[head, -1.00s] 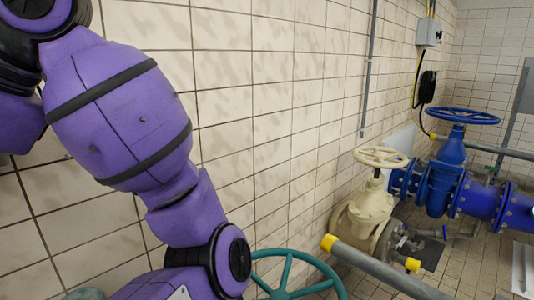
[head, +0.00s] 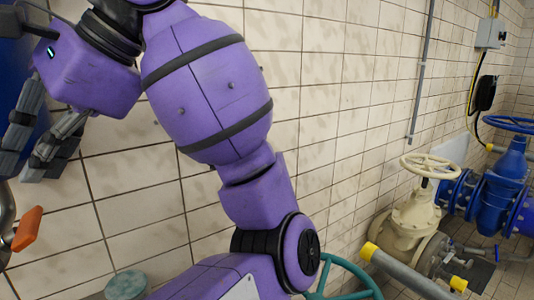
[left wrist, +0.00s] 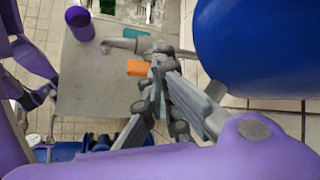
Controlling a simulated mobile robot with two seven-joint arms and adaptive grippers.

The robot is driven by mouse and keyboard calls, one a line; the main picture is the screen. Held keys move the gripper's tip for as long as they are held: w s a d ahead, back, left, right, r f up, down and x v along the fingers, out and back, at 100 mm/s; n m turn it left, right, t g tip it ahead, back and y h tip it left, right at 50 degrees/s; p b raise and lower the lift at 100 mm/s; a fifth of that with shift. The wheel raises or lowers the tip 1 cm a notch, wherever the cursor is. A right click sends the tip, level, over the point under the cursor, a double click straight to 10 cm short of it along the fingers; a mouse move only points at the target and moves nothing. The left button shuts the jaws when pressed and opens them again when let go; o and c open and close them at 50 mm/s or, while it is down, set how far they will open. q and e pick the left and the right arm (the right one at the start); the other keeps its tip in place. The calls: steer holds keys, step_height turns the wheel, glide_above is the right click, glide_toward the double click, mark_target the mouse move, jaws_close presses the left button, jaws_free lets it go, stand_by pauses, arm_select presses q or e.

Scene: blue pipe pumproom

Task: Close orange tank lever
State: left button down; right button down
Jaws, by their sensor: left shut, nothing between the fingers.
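The orange lever (head: 27,228) is at the left edge of the head view, on a grey metal fitting (head: 6,225). In the left wrist view the orange lever (left wrist: 138,68) shows as a short block left of the fingertips. My left gripper (head: 25,165) is above the lever in the head view, with its grey fingers pointing down. In the left wrist view my left gripper (left wrist: 160,72) is shut and empty, close beside the lever. I cannot tell whether they touch. A blue tank (left wrist: 260,45) fills the upper right there. My right gripper is not in view.
A tiled wall (head: 330,90) stands behind my arm. A green handwheel (head: 345,278), a cream valve (head: 412,220) and a blue valve (head: 508,165) stand to the right. A yellow-ended grey pipe (head: 405,278) juts out at the lower right.

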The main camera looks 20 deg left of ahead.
arm_select(q)
steer(key=shift+w+d+r, duration=0.5)
steer(key=shift+w+d, duration=0.1)
steer(key=shift+w, duration=0.15)
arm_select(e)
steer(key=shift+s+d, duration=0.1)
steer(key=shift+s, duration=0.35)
